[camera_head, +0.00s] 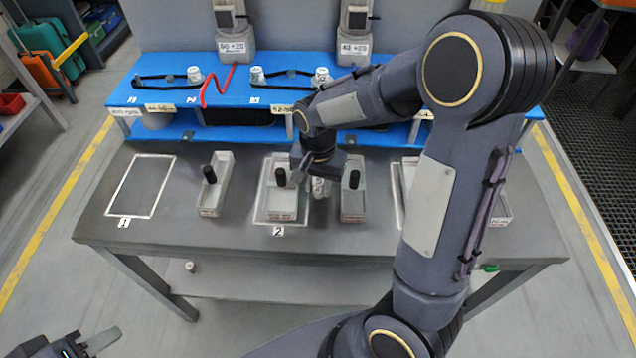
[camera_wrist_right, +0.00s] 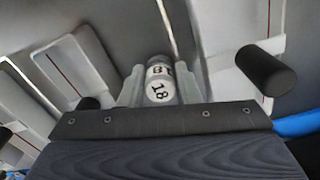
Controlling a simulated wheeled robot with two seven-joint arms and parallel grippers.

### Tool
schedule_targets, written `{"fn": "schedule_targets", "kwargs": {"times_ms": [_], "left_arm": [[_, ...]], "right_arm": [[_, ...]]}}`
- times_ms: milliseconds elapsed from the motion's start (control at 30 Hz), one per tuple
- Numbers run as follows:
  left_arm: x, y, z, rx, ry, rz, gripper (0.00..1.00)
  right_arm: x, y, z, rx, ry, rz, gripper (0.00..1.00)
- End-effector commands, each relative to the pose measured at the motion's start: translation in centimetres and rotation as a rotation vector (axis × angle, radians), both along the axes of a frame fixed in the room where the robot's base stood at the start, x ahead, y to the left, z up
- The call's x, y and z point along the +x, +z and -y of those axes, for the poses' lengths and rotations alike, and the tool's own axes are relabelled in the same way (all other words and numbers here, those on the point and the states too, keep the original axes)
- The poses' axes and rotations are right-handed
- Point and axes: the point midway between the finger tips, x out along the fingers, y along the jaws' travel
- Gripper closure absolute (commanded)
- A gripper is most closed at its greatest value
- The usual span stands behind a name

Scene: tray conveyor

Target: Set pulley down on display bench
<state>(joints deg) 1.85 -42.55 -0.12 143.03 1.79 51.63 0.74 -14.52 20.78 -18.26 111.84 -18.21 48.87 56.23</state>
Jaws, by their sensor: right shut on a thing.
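The pulley (camera_wrist_right: 158,84) is a small white cylinder marked 18. In the right wrist view it sits between the two fingers of my right gripper (camera_wrist_right: 159,90), which is shut on it. In the head view the pulley (camera_head: 319,187) shows small and partly hidden under my right gripper (camera_head: 311,178), above the grey bench (camera_head: 250,240), between the tray at mark 2 and the tray to its right. I cannot tell the pulley's exact height. My left gripper (camera_head: 100,342) is at the bottom left, away from the bench and cut off by the frame edge.
Trays with black upright handles (camera_head: 215,190) stand on the grey bench. A white outlined area (camera_head: 140,187) at mark 1 is bare. Behind is a blue shelf (camera_head: 215,100) with white pulleys, black belts and a red cord. My right arm hides part of the bench's right side.

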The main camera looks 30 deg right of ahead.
Motion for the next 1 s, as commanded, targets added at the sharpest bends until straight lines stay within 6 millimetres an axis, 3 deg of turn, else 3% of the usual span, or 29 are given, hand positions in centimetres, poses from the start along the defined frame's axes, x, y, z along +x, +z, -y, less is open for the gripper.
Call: {"fn": "schedule_targets", "kwargs": {"times_ms": [67,100,167,567,1000], "left_arm": [[0.0,-0.3,0.0,0.0,0.0,0.0,0.64],[0.0,-0.3,0.0,0.0,0.0,0.0,0.64],[0.0,-0.2,0.0,0.0,0.0,0.0,0.64],[0.0,0.2,0.0,0.0,0.0,0.0,0.64],[0.0,1.5,0.0,0.0,0.0,0.0,0.64]], "right_arm": [[0.0,-0.4,0.0,0.0,0.0,0.0,0.93],[0.0,-0.4,0.0,0.0,0.0,0.0,0.69],[0.0,-0.3,0.0,0.0,0.0,0.0,0.61],[0.1,0.8,0.0,0.001,0.001,0.002,0.61],[0.1,9.6,0.0,0.001,0.001,0.004,0.61]]}}
